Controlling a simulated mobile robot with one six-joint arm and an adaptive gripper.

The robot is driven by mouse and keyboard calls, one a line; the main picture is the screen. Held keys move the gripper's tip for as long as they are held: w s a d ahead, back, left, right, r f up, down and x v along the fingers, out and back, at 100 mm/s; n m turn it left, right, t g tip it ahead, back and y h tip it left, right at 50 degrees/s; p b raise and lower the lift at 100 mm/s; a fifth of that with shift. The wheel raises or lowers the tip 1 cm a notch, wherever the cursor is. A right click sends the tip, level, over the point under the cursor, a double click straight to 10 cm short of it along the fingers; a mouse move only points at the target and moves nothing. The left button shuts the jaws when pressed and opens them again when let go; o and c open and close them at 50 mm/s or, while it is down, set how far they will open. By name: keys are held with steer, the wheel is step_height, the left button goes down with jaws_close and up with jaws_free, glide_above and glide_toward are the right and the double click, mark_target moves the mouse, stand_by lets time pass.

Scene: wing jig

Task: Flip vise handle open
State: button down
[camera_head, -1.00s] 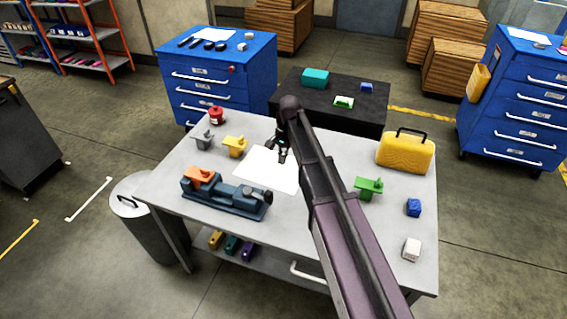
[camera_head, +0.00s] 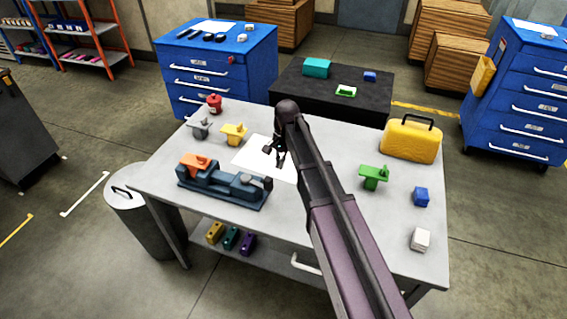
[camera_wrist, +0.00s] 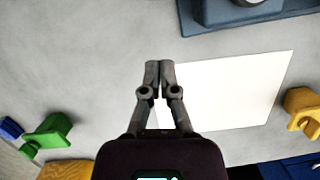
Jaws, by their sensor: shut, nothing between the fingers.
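The blue-grey vise (camera_head: 222,184) stands on the left part of the grey table, with an orange piece (camera_head: 196,162) at its left end. A dark knob (camera_head: 267,183) shows at its right end; I cannot make out the handle's exact position. My gripper (camera_head: 281,163) is above the white sheet, right of the vise and apart from it. In the wrist view my gripper (camera_wrist: 159,64) has its fingertips together and holds nothing. Part of the vise (camera_wrist: 235,12) shows at the top edge of the wrist view.
The white sheet (camera_head: 252,156) lies mid-table. Yellow (camera_head: 233,134) and grey (camera_head: 201,128) pieces and a red can (camera_head: 214,104) stand behind the vise. A green piece (camera_head: 374,177), blue block (camera_head: 421,197), white block (camera_head: 420,239) and yellow case (camera_head: 411,140) are at right. The front middle is clear.

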steer(key=shift+s+a+f+b, duration=0.1)
steer(key=shift+s+a+f, duration=0.1)
steer(key=shift+s+a, duration=0.3)
steer(key=shift+s+a+f+b, duration=0.15)
steer(key=shift+s+a, duration=0.1)
steer(key=shift+s, duration=0.5)
steer(key=shift+s+a+f+b, duration=0.1)
steer(key=shift+s+a+f, duration=0.1)
steer(key=shift+s+a, duration=0.3)
steer(key=shift+s+d, duration=0.1)
steer(key=shift+d, duration=0.05)
